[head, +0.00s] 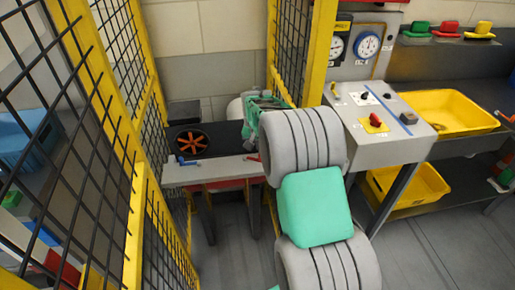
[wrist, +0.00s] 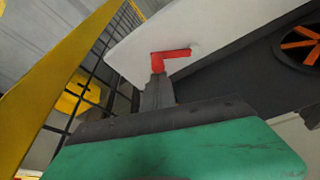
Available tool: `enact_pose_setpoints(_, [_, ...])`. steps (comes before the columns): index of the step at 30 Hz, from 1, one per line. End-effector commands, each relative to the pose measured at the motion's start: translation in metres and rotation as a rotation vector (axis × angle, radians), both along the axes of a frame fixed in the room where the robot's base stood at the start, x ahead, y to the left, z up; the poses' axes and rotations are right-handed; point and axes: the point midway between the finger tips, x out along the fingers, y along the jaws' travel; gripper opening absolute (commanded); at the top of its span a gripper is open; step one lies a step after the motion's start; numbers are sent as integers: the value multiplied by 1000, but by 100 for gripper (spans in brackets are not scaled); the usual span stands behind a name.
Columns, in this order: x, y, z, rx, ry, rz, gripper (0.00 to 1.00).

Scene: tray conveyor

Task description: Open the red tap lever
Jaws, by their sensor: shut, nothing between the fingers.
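The red tap lever (wrist: 176,54) shows in the wrist view as a short red handle on the face of a pale bench edge. It also shows in the head view as a small red piece (head: 252,158) at the right end of that edge, partly hidden by my arm. My gripper (wrist: 157,78) is shut and empty. Its fingertips overlap the lower left end of the lever in the wrist view; I cannot tell whether they touch it. In the head view the green gripper body shows behind my arm, and its fingertips are hidden.
A blue lever (head: 187,162) sits left on the same pale bench edge (head: 215,172). An orange wheel (head: 191,143) lies behind it. Yellow-framed mesh fencing (head: 150,190) stands close at the left, and another yellow post (head: 318,60) stands behind my arm. A control console (head: 385,135) stands at the right.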

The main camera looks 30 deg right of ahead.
Motion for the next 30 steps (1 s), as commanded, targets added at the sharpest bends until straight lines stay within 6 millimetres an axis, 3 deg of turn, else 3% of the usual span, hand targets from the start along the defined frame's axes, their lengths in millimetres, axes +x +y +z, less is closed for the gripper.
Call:
enact_pose_setpoints(24, [-26, 39, -1, -1, -1, -763, 0])
enact_pose_setpoints(30, [-27, 38, 1, -1, -1, -773, 0])
